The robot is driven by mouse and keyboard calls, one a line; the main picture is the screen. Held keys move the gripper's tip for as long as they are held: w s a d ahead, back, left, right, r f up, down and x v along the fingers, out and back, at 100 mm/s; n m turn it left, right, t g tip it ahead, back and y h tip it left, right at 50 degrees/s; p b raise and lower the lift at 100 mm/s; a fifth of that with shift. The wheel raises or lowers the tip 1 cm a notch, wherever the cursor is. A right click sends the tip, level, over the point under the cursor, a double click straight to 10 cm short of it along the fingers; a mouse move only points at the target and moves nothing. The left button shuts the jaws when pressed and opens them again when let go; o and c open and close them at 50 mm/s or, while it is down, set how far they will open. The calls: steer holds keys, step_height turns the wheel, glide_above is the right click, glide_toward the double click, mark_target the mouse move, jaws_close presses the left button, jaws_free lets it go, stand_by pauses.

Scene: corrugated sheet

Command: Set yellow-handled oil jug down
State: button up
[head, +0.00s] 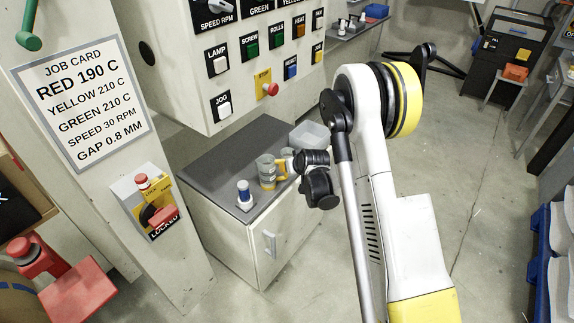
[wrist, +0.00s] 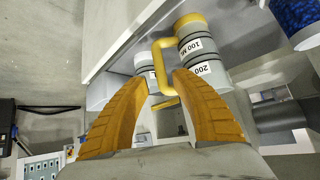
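The oil jug (head: 267,172) is a grey, banded cup with a yellow handle. In the head view it appears upright on the dark top of the white cabinet (head: 216,152). The wrist view shows the jug (wrist: 203,68) with its 100 and 200 marks and its yellow handle (wrist: 160,66). My gripper (head: 289,164) is right beside the jug on its handle side. In the wrist view the orange fingertips of my gripper (wrist: 161,84) are apart, on either side of the handle, with space visible between them. Whether one finger touches the handle I cannot tell.
A second grey container (head: 288,153) stands close behind the jug, and a clear bin (head: 310,135) is further back. A blue-topped white container (head: 244,194) stands near the cabinet's front corner. The control panel (head: 240,65) rises behind. The cabinet top is clear at left.

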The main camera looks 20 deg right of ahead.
steer(key=s+a+r+g+p, duration=0.1)
steer(key=s+a+r, duration=0.1)
steer(key=s+r, duration=0.85)
steer(key=s+a+r+p, duration=0.1)
steer(key=s+a+r, duration=0.1)
steer(key=s+r, duration=1.2)
steer(key=s, duration=0.5)
steer(key=s+a+r+g, duration=0.1)
steer(key=s+r, duration=0.2)
steer(key=s, duration=0.5)
steer(key=shift+s+a, duration=0.15)
steer(key=shift+a, duration=0.15)
